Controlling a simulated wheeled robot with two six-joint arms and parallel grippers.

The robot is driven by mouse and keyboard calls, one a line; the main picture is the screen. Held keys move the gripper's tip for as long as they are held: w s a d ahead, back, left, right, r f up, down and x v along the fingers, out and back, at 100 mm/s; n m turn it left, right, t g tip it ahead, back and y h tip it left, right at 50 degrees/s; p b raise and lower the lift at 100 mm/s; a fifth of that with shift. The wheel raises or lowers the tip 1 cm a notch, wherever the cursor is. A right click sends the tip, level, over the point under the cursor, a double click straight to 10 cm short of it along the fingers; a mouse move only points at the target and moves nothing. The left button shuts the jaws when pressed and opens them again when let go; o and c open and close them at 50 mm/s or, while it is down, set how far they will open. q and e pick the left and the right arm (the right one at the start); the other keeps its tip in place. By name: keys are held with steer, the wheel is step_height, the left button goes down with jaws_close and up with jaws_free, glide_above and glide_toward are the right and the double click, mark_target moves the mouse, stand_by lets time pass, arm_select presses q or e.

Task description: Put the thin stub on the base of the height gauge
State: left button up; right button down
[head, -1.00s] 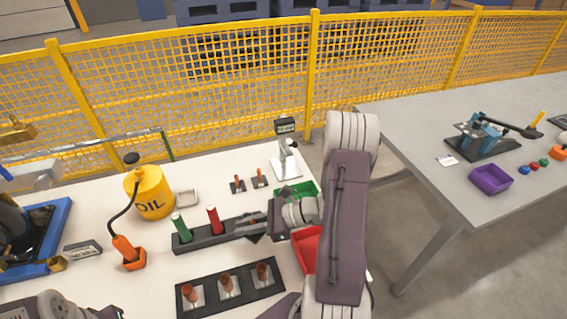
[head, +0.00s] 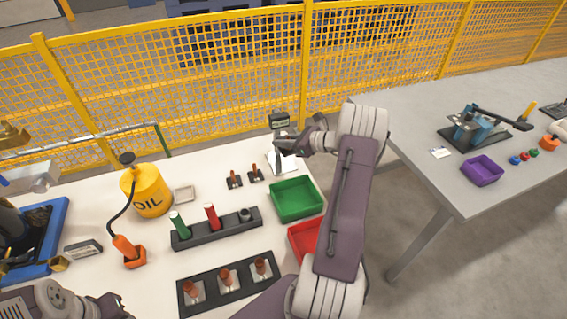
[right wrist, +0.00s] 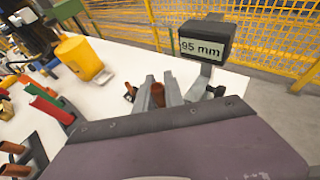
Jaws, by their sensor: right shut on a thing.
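The height gauge (head: 279,119) stands at the far right corner of the white table, with a dark display head and a pale base (head: 281,164). In the right wrist view its display (right wrist: 203,48) reads 95 mm. My right gripper (head: 284,147) is at the gauge, in front of its column and over its base, partly covering both. It is shut on a thin brown stub (right wrist: 157,95), which shows upright between the fingers. The stub's lower end is hidden, so I cannot tell whether it touches the base. My left gripper is out of view.
A black rack (head: 218,230) holds green and red cylinders; another rack (head: 230,287) holds copper pieces. A yellow oil can (head: 147,192) stands left.

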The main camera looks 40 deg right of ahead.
steer(key=s+d+r+m+h+p, duration=0.1)
steer(key=s+d, duration=0.1)
steer(key=d, duration=0.3)
steer(key=b, duration=0.1)
glide_toward(278, 163)
steer(key=shift+w+a+r, duration=0.1)
steer(key=shift+w+r, duration=0.15)
steer(key=shift+r, duration=0.2)
steer(key=shift+w+a+r, duration=0.1)
steer(key=shift+w+r, duration=0.15)
steer(key=shift+r, duration=0.2)
steer(key=shift+w+a+f, duration=0.1)
steer(key=shift+w+f, duration=0.1)
steer(key=shift+f, duration=0.45)
steer(key=w, duration=0.2)
steer(key=shift+w+a+r, duration=0.1)
steer(key=shift+w+a, duration=0.2)
steer(key=shift+a, duration=0.1)
steer(key=shift+w+a, duration=0.15)
steer(key=shift+w, duration=0.3)
steer(key=w, duration=0.2)
steer(key=w+a, duration=0.1)
steer(key=w, duration=0.1)
steer(key=shift+a, duration=0.15)
steer(key=shift+f, duration=0.6)
steer(key=shift+s, duration=0.15)
